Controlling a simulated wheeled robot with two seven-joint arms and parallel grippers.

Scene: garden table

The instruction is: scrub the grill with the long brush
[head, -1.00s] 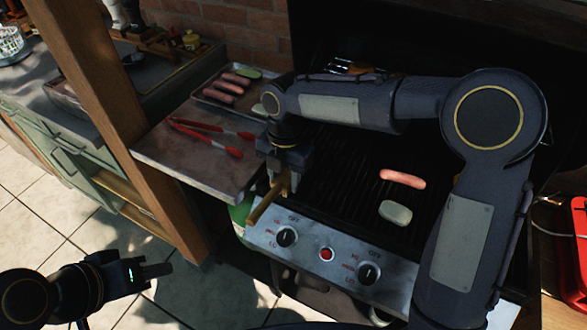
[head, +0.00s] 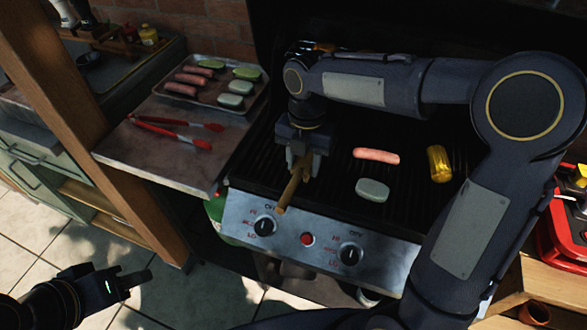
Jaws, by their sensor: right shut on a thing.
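The grill (head: 335,185) has a dark grate behind a silver control panel with knobs. My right gripper (head: 303,168) points down over the left part of the grate and is shut on the tan wooden handle of the brush (head: 289,194). The handle's end sticks out toward the panel; the brush's head is hidden behind the gripper and arm. On the grate lie a sausage (head: 376,156), a pale greenish-white oval piece (head: 372,190) and a yellow piece (head: 439,164). My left gripper (head: 133,282) is low at the left, away from the grill, its jaw opening unclear.
Red tongs (head: 172,131) lie on the side shelf (head: 120,150) left of the grill. A tray (head: 250,104) there holds sausages and vegetable pieces. A wooden post (head: 105,130) stands further left. A red box (head: 560,240) is at the right.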

